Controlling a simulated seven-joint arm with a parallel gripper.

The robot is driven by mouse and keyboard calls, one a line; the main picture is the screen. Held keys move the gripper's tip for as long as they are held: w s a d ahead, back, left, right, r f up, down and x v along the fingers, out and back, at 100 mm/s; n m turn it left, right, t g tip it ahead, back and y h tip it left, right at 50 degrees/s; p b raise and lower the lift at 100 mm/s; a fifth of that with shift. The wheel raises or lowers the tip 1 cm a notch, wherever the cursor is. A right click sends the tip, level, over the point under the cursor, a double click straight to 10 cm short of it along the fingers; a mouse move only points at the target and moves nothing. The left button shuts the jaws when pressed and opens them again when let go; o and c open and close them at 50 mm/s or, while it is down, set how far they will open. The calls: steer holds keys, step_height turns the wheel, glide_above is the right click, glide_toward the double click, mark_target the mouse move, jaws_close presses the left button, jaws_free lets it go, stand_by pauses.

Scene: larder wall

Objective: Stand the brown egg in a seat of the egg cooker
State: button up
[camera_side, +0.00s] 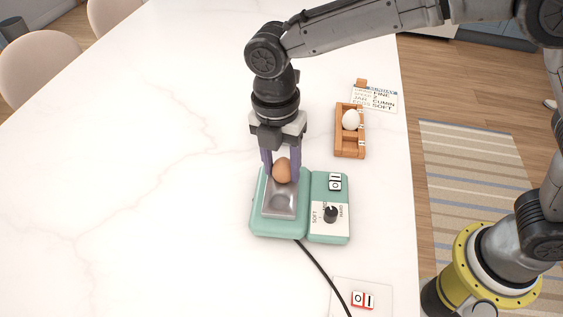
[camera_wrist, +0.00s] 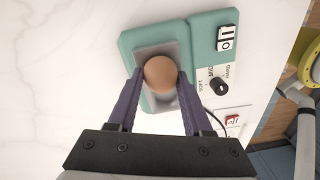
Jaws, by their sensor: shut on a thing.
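The brown egg (camera_side: 282,170) is between the fingers of my gripper (camera_side: 281,172), which is shut on it. The egg is upright over the far part of the egg cooker's grey metal tray. It also shows in the wrist view (camera_wrist: 160,73) between the two purple fingertips (camera_wrist: 160,78). The egg cooker (camera_side: 259,222) is a green box with a tray of seats. One round seat (camera_side: 281,201) in the near part of the tray looks empty. The egg's lower end and the seat below it are hard to see, so I cannot tell whether it touches.
The cooker's panel has a black dial (camera_side: 331,214) and a rocker switch (camera_side: 335,182). A wooden rack (camera_side: 350,153) with a white egg (camera_side: 350,120) and a label card (camera_side: 376,97) stand at the back right. A black cord (camera_side: 318,267) runs towards a wall-type switch (camera_side: 362,300). The counter's left is clear.

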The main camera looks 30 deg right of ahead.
steer(key=o, duration=1.1)
steer(key=shift+c, duration=0.2)
steer(key=shift+r, duration=0.1)
